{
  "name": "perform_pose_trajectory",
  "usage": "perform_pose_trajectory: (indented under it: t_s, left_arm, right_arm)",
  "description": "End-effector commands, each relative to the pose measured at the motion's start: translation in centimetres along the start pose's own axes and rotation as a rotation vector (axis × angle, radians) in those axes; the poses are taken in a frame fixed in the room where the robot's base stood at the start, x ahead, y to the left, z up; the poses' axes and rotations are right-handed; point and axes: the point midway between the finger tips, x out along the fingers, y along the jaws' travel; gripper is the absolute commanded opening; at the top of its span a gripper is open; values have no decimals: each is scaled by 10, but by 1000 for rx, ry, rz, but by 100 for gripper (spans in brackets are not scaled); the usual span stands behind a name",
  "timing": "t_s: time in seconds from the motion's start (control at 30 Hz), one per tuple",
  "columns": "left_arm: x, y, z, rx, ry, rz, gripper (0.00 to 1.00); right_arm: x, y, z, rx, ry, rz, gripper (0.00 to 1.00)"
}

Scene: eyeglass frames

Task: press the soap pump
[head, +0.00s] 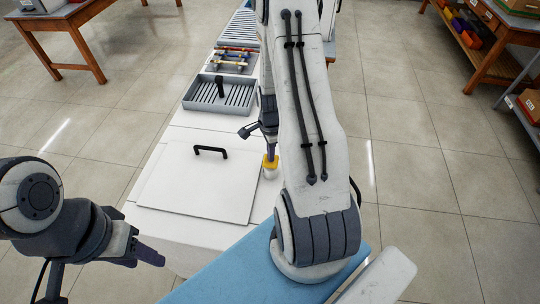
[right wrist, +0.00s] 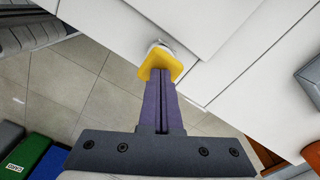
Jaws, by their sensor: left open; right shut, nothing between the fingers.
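The soap pump has a yellow top (head: 270,161) and a pale body (head: 270,174), standing near the right edge of the white counter. My right gripper (head: 271,152) is shut and empty, pointing down with its fingertips at the yellow top. In the right wrist view the closed fingers (right wrist: 160,76) overlap the yellow top (right wrist: 158,58); whether they press on it or only meet it I cannot tell. Most of the pump body is hidden there. My left gripper (head: 152,257) is open and empty at the lower left, away from the pump.
A white lid with a black handle (head: 210,152) lies on the counter left of the pump. A grey slatted tray (head: 218,98) and a rack of eyeglass frames (head: 232,62) stand further back. A blue surface (head: 225,275) is in front.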

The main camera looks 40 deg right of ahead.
Motion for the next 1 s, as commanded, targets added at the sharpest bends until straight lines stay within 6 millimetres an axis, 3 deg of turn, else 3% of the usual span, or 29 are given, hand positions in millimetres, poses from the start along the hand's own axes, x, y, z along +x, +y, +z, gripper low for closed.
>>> perform_pose_trajectory:
  t_s: [1.0]
  left_arm:
    - [-58, 4, -3, 0, 0, 0, 46]
  right_arm:
    - [-69, 0, 0, 0, 0, -1, 0]
